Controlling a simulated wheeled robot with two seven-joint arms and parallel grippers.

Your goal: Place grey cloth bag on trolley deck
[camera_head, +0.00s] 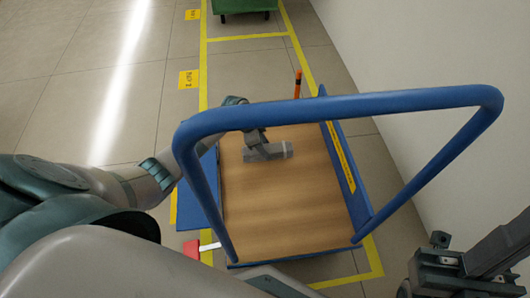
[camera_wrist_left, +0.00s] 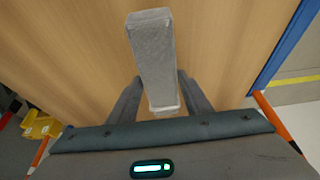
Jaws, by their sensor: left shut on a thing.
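The trolley has a brown wooden deck (camera_head: 285,205) with blue edges and a tall blue handle (camera_head: 340,108). My left gripper (camera_head: 262,146) reaches over the far part of the deck, behind the handle. It is shut on the grey cloth bag (camera_head: 276,151), a small pale grey oblong. In the left wrist view the bag (camera_wrist_left: 153,60) stands out from between the fingers (camera_wrist_left: 158,100), with bare wood around it. I cannot tell whether the bag touches the deck. A dark part that looks like my right gripper (camera_head: 462,268) is at the lower right, its jaws unclear.
The handle frame rises between me and the deck. A white wall (camera_head: 420,60) runs along the right. A green cart (camera_head: 243,6) stands at the far end. An orange post (camera_head: 298,84) stands beyond the trolley. The rest of the deck is clear.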

